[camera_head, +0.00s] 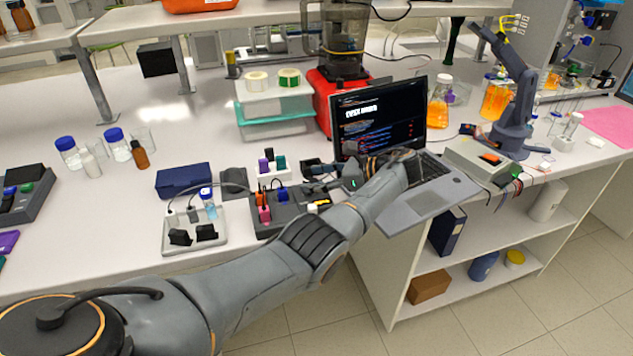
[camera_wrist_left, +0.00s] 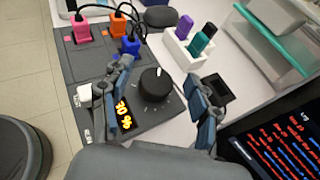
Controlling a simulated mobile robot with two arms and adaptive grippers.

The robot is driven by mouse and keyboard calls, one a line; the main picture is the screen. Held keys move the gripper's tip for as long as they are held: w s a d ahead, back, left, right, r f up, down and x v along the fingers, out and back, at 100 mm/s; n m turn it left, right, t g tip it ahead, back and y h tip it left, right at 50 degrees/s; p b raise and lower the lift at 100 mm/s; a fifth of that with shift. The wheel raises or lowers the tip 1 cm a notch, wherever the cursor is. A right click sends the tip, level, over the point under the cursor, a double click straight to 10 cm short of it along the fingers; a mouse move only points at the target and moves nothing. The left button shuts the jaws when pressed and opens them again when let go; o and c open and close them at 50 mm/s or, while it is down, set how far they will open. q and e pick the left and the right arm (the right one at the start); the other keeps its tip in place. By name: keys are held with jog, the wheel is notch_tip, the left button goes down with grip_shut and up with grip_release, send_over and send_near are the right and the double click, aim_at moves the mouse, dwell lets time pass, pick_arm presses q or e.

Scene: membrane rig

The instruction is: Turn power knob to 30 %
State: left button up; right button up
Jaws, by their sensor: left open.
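The power box (camera_wrist_left: 92,62) is a dark grey unit on the bench with pink, orange and blue plugs at one end. It also shows in the head view (camera_head: 290,221). Its round black knob (camera_wrist_left: 155,84) has a white mark near its upper right edge. The lit yellow display (camera_wrist_left: 124,113) beside the knob appears to read 30 %, seen turned. My left gripper (camera_wrist_left: 158,77) is open above the box, one finger on each side of the knob, with gaps visible. In the head view my left gripper (camera_head: 335,182) is over the box, and I cannot make out the knob there.
A laptop (camera_head: 385,125) stands open close to the right of the box. A white holder with coloured plugs (camera_head: 273,166) is behind it. The bench's front edge is close.

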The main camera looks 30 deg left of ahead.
pick_arm(q)
notch_tip(320, 180, up, 9)
dwell(0.3)
jog(key=shift+f, duration=0.1)
dwell(0.9)
